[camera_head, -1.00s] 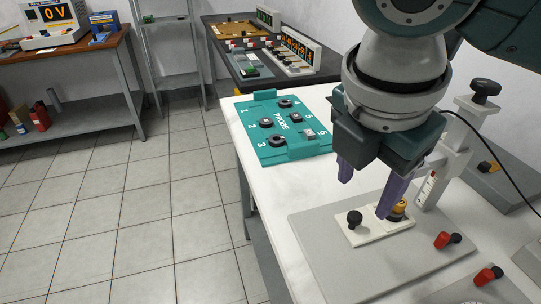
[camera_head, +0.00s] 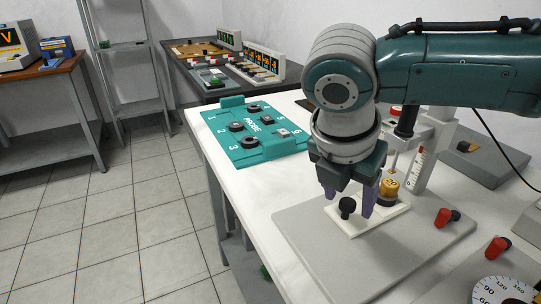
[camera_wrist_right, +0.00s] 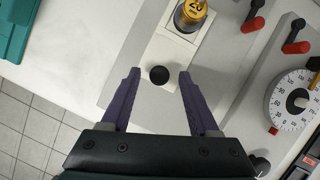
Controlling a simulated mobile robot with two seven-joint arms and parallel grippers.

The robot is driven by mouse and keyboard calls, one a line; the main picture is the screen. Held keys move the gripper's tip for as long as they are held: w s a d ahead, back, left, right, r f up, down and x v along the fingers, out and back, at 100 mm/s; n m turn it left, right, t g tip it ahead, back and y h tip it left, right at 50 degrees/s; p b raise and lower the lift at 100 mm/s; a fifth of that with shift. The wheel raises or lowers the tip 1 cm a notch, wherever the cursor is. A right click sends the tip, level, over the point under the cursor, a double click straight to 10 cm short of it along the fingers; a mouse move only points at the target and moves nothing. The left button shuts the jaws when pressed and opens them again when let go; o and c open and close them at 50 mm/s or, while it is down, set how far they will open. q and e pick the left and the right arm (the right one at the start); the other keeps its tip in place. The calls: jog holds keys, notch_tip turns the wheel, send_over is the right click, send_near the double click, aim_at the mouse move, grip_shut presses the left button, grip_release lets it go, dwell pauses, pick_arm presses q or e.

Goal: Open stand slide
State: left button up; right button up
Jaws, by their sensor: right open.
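The stand slide is a white plate (camera_head: 372,222) on a grey base (camera_head: 330,262), with an upright black knob (camera_head: 347,206) at its near end. A brass cylinder (camera_head: 389,187) marked with a number stands at its other end. My right gripper (camera_head: 348,203) is open, its purple fingers pointing down at the knob. In the right wrist view, the knob (camera_wrist_right: 159,75) shows between the two open fingertips (camera_wrist_right: 159,73), with a gap on each side. I cannot tell whether the tips are down to knob level. My left gripper is not in view.
A stand post with a scale (camera_head: 418,165) rises behind the slide. Red-handled levers (camera_head: 443,217) and a round dial (camera_head: 503,292) are to the right. A teal probe board (camera_head: 258,140) lies at the back left. The white table is clear between the board and base.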

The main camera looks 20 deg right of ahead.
jog(key=shift+f, duration=0.15)
jog(key=shift+c, duration=0.3)
grip_shut()
dwell(1.1)
